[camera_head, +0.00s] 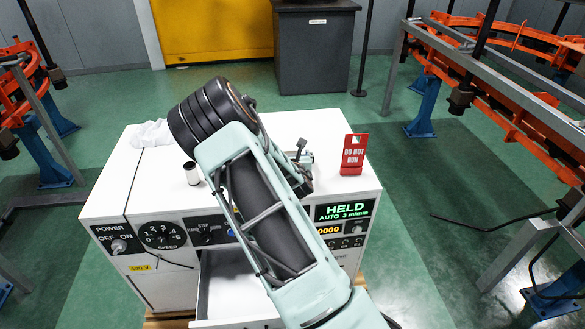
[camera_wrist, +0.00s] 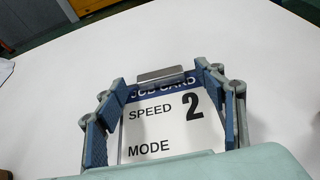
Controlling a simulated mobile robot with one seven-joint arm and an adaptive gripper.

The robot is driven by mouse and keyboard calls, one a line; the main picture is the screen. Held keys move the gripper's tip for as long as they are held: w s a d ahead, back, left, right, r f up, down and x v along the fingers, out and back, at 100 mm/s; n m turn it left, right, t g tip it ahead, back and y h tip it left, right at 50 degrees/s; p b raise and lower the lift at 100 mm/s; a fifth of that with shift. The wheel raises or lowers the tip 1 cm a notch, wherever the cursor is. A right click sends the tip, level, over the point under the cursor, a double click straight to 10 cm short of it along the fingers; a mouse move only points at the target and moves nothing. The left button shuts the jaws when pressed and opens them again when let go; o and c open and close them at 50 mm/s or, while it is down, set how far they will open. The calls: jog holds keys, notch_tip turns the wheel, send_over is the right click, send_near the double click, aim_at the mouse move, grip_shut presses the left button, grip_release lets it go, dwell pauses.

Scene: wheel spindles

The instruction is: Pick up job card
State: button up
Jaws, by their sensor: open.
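The white job card (camera_wrist: 165,125) shows in the wrist view, with a blue header strip and the words SPEED 2 and MODE. A grey metal clip or block (camera_wrist: 160,74) is at its top edge. The card's lower part is hidden by my gripper body. In the head view my arm covers the middle of the white cabinet top and I cannot make out the card.
A red DO NOT RUN sign (camera_head: 353,155) stands right of my arm on the white cabinet (camera_head: 340,125). A small dark-topped white cylinder (camera_head: 192,174) and a crumpled white cloth (camera_head: 152,133) are left. The cabinet front has a SPEED dial (camera_head: 161,235) and an open drawer (camera_head: 232,285).

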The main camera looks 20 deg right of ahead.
jog(key=shift+w, duration=0.1)
jog(key=c, duration=1.3)
